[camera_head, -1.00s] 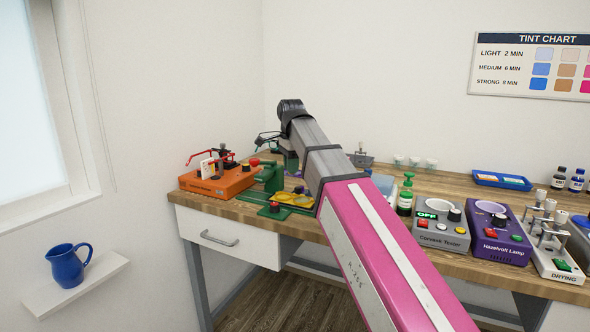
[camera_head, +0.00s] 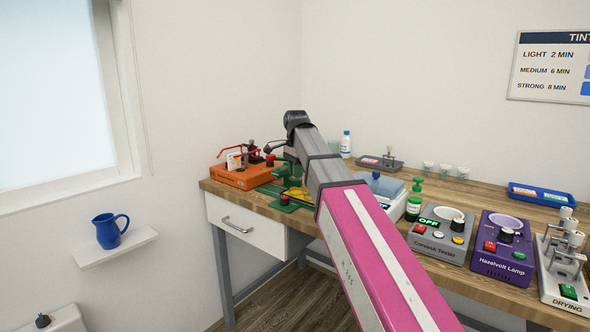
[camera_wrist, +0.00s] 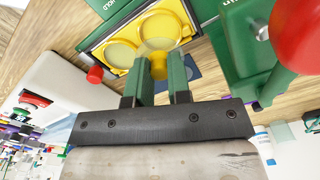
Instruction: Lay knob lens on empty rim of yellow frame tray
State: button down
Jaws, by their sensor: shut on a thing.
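In the wrist view my gripper (camera_wrist: 161,62) has green fingers shut on the yellow knob of the knob lens (camera_wrist: 158,68). The lens's pale, clear disc reaches beyond the fingertips, over the right part of the yellow frame tray (camera_wrist: 140,17). I cannot tell whether the disc touches the tray. A round rim (camera_wrist: 119,54) shows to the left of the lens. In the head view the yellow tray (camera_head: 293,197) is partly hidden behind my arm, on the green fixture at the bench's left end. My gripper is not clearly visible there.
A green block (camera_wrist: 250,45) and a large red ball knob (camera_wrist: 298,32) stand close right of my gripper. A small red knob (camera_wrist: 95,74) is at the left. An orange box (camera_head: 243,176) stands left of the fixture; a green pump bottle (camera_head: 414,203) stands right.

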aim_at(296, 192)
jog(key=shift+d+f, duration=0.1)
jog(key=shift+f, duration=2.15)
jog(key=shift+f, duration=0.3)
jog(key=c, duration=0.7)
grip_release()
jog(key=shift+o, duration=0.2)
jog(key=shift+r, duration=0.15)
jog(key=shift+r, duration=2.85)
